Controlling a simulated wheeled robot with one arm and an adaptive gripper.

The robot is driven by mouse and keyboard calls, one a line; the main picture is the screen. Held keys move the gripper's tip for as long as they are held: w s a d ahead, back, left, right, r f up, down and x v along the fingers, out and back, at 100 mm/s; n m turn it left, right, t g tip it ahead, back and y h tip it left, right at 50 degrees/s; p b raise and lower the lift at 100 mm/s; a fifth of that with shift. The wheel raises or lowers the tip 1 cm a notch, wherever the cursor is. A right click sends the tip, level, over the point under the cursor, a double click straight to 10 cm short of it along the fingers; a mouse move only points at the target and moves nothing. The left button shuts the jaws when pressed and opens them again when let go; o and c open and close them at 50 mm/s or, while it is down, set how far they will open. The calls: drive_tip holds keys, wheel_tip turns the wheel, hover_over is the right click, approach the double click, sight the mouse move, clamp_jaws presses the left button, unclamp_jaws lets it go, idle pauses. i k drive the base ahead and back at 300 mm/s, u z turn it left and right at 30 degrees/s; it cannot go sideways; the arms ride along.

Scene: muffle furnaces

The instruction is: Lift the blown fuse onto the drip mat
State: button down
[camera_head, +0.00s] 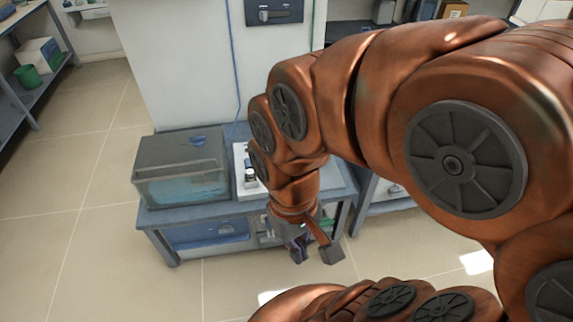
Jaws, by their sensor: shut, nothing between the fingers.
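My gripper (316,255) hangs at the end of my copper-coloured arm, pointing down in front of the low bench's front edge. It is shut and holds nothing. I cannot make out a blown fuse; it may be hidden behind my arm or too small to see. A white flat piece (242,165) lies on the bench, partly hidden by my arm; I cannot tell whether it is the drip mat. A small dark-and-white item (250,178) stands on it, left of and above my gripper in the picture.
The low blue-grey bench (180,217) carries a grey tank-like box (180,170) with bluish contents at its left. A pale cabinet or wall (185,70) rises behind. Shelves with a green bin (27,76) stand far left. The tiled floor (75,180) on the left is clear.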

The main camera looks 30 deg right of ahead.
sight(249, 173)
drive_tip(key=u, duration=0.15)
drive_tip(key=k, duration=0.65)
drive_tip(key=u, duration=0.75)
drive_tip(key=i, duration=1)
drive_tip(key=z, duration=0.4)
